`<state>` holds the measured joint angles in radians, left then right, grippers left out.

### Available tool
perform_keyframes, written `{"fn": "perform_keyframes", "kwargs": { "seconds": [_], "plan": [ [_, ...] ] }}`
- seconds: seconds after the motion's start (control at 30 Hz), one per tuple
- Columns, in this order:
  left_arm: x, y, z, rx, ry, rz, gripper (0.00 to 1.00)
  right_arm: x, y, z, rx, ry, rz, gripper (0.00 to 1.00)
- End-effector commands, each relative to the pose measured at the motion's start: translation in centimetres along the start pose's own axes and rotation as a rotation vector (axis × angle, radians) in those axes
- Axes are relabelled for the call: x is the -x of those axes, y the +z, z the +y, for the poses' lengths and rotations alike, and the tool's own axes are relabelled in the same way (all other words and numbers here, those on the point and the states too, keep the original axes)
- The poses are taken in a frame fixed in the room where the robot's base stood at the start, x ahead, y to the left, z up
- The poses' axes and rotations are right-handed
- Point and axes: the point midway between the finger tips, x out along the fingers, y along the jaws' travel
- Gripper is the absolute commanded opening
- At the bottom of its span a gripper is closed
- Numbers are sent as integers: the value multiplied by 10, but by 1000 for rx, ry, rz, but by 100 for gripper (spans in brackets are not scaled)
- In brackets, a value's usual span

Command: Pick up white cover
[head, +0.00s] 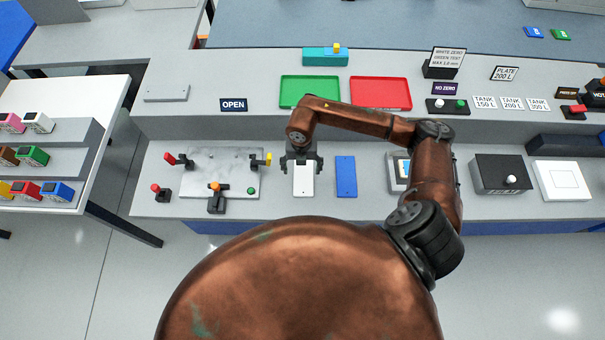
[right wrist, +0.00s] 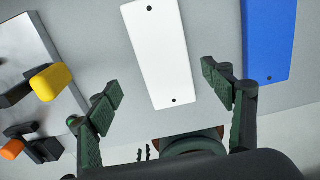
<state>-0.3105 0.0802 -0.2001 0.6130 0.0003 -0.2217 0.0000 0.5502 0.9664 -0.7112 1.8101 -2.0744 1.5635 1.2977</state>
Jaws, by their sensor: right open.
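The white cover (head: 303,180) is a narrow flat plate lying on the grey bench. In the right wrist view the white cover (right wrist: 157,50) shows a small dark hole near each end. My right gripper (head: 302,165) is over the far part of the cover in the head view. In the right wrist view its two fingers (right wrist: 160,90) are spread wide, one on each side of the cover's width, with nothing held. Whether the fingers reach down to the bench level is hard to tell. My left gripper is not in view.
A blue plate (head: 346,177) lies just right of the white cover. A marbled panel with a yellow-handled part (head: 268,159) and an orange-knobbed part (head: 215,188) stands close on the left. Green (head: 309,79) and red (head: 375,81) trays lie behind.

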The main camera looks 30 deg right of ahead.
Motion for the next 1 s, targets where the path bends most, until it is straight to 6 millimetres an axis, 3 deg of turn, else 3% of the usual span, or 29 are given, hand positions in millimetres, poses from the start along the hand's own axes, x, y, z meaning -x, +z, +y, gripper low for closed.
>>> {"fn": "perform_keyframes", "kwargs": {
  "seconds": [0.17,0.33,0.47,0.6,1.0],
  "plan": [
    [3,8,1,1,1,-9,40,-20,4,-7,-4,-1,3,74],
    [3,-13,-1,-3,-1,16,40,-44,6,-7,-2,-1,1,74],
    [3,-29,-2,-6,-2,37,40,-48,6,-6,1,1,-1,74],
    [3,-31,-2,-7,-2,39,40,-48,6,-6,2,0,-1,73],
    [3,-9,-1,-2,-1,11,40,-48,6,-5,3,0,-1,46]
  ]
}}
